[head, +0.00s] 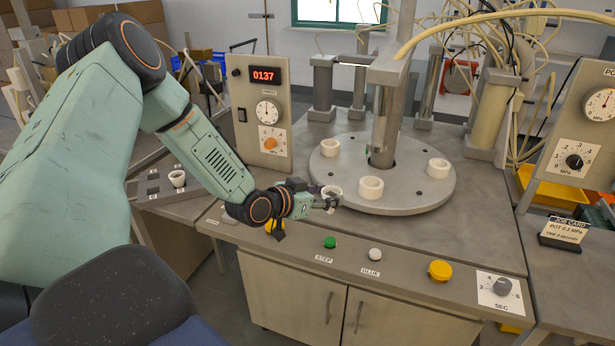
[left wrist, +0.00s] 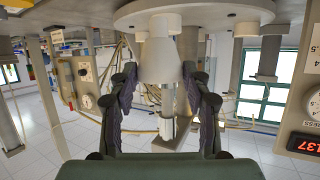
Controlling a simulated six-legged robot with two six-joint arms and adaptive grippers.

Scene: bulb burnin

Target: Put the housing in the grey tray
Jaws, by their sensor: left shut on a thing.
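My left gripper (head: 328,198) is shut on a white cup-shaped housing (head: 332,190) at the near left edge of the round grey turntable (head: 400,203). In the left wrist view the housing (left wrist: 160,60) sits between the two dark fingers; the view is upside down. I cannot tell whether the housing still touches the turntable. The grey tray (head: 150,199) with dark square pads lies at left and bears one white cup-shaped housing (head: 177,179). My right gripper is out of view.
A control panel (head: 262,110) reading 0137 stands between tray and turntable. A metal column (head: 384,130) rises over the turntable. The bench's front ledge has a green button (head: 330,242), a white button (head: 375,254), a yellow button (head: 440,270) and a dial (head: 502,287).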

